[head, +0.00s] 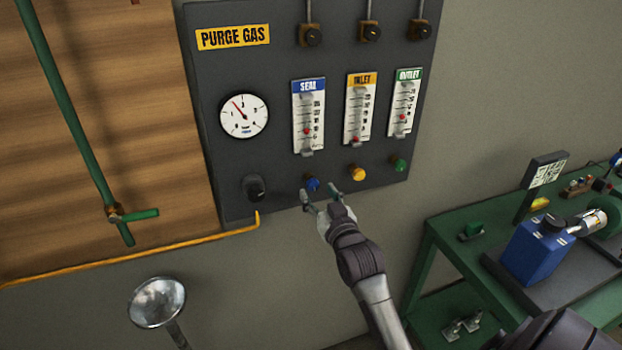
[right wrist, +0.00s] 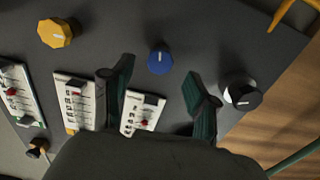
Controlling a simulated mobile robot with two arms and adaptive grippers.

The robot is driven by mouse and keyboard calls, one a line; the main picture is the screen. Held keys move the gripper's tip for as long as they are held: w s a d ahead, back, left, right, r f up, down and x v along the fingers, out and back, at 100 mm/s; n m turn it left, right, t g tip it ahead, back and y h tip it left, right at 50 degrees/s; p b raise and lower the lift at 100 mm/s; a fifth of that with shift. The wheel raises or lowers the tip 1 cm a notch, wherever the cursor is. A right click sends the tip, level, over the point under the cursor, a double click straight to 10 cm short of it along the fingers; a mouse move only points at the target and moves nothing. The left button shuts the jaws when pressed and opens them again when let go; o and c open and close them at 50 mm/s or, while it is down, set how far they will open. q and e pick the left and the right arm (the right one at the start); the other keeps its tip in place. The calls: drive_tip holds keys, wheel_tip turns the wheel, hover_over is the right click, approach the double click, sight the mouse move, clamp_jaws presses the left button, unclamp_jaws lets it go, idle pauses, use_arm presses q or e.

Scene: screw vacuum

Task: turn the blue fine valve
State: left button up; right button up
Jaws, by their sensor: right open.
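The blue fine valve (head: 312,184) is a small round blue knob low on the dark purge gas panel (head: 290,185), below the flowmeter labelled SEAL (head: 308,115). In the right wrist view the blue knob (right wrist: 160,61) has a white mark on its face and lies beyond and between the two fingers. My right gripper (head: 320,194) is open at the panel's lower edge, with its fingers on either side of the blue knob. In the right wrist view the open gripper (right wrist: 160,95) holds nothing. I cannot tell any contact with the knob. My left gripper is not in view.
A yellow knob (head: 357,173) and a green knob (head: 399,164) sit to the right of the blue one. A black knob (head: 254,188) is to the left, above a yellow pipe (head: 130,262).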

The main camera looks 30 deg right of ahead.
sight(314, 185)
drive_tip(key=x, duration=0.4)
drive_tip(key=shift+p, duration=0.4)
drive_tip(key=shift+w+d, duration=0.1)
drive_tip(key=shift+w, duration=0.25)
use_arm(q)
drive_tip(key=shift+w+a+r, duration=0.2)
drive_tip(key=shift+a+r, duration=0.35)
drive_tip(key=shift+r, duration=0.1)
use_arm(e)
drive_tip(key=c, duration=0.5)
clamp_jaws()
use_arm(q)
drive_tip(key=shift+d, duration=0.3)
